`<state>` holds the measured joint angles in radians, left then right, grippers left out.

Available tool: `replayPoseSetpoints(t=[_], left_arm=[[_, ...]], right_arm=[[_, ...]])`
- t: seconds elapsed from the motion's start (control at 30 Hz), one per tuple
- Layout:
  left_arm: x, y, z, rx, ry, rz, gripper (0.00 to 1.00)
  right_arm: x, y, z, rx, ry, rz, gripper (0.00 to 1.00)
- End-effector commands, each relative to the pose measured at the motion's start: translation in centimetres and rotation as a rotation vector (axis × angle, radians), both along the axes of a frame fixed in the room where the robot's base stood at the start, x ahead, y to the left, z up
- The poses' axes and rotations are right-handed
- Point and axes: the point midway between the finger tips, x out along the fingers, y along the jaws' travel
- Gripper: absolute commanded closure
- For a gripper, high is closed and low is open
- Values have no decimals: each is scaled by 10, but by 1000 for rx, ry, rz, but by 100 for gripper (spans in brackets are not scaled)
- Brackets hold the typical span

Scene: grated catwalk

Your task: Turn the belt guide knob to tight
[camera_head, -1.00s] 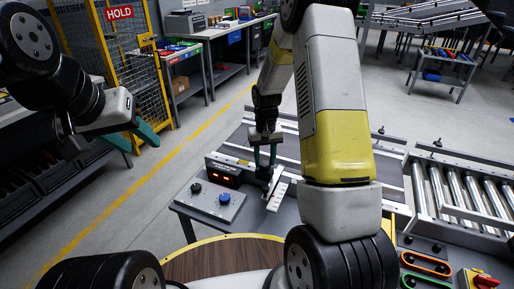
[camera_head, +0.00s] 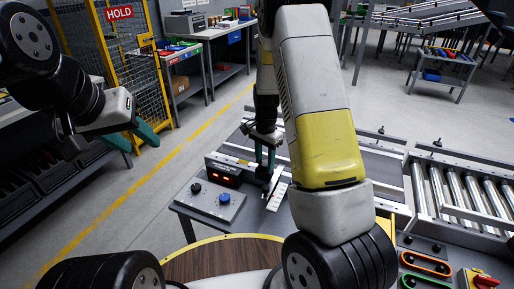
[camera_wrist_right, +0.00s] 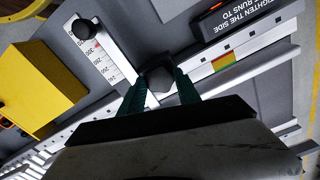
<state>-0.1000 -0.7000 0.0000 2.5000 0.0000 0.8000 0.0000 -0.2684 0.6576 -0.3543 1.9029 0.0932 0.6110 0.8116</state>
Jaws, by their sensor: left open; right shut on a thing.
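The belt guide knob (camera_wrist_right: 158,78) is a dark grey, rounded knob at the middle of the right wrist view. My right gripper (camera_wrist_right: 162,84) is shut on it, with one teal finger on each side. In the head view my right gripper (camera_head: 265,160) points down at the end of the white numbered scale (camera_head: 277,196); the knob is hard to make out there. A red, yellow and green strip (camera_wrist_right: 222,62) lies beside the knob in the wrist view. My left gripper (camera_head: 135,137) is open and empty, in the air at the left.
A second black knob (camera_wrist_right: 84,29) sits at the scale's far end. A roller conveyor (camera_head: 460,190) is at the right.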

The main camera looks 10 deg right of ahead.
Motion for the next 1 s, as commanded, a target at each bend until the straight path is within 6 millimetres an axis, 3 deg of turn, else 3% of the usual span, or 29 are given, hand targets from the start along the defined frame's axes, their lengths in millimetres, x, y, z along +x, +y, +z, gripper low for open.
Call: replayPoseSetpoints(t=[0.4, 0.97, 1.0], left_arm=[[0, 0, 0, 0, 0, 0, 56], [0, 0, 0, 0, 0, 0, 56], [0, 0, 0, 0, 0, 0, 56]], right_arm=[[0, 1, 0, 0, 1, -198, 100], [0, 1, 0, 2, 1, -230, 100], [0, 1, 0, 2, 1, -230, 57]])
